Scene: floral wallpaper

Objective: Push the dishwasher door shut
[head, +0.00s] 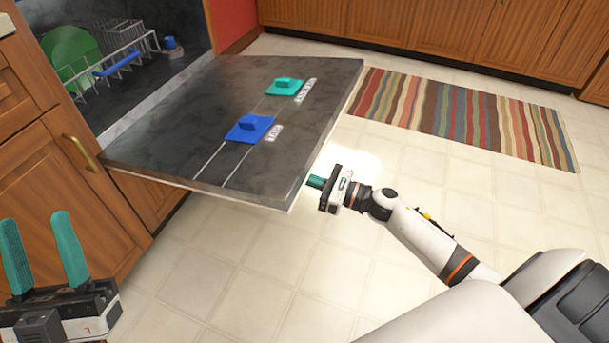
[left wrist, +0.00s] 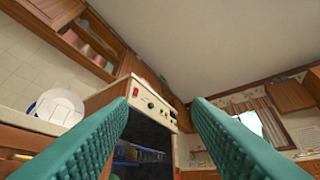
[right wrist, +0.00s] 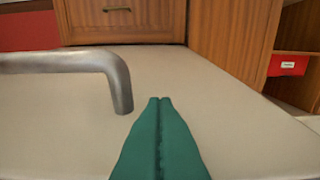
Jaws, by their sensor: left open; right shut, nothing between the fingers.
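The dishwasher door (head: 200,110) is folded down, roughly level, with its dark inner face up. The dishwasher's dark interior (head: 130,90) is open to view; its control panel (left wrist: 150,104) shows in the left wrist view. My right gripper (head: 316,182) is shut and empty, just off the door's near right edge; contact cannot be told. In the right wrist view its closed fingers (right wrist: 160,104) point over a pale flat surface beside a grey metal handle (right wrist: 75,65). My left gripper (head: 42,245) is open and empty at the lower left, apart from the door.
A green plate (head: 72,58) and a wire rack (head: 118,58) are inside the dishwasher. Wooden cabinets (head: 55,190) stand at left, with more along the back. A striped rug (head: 455,115) lies on the tiled floor, which is clear around the door.

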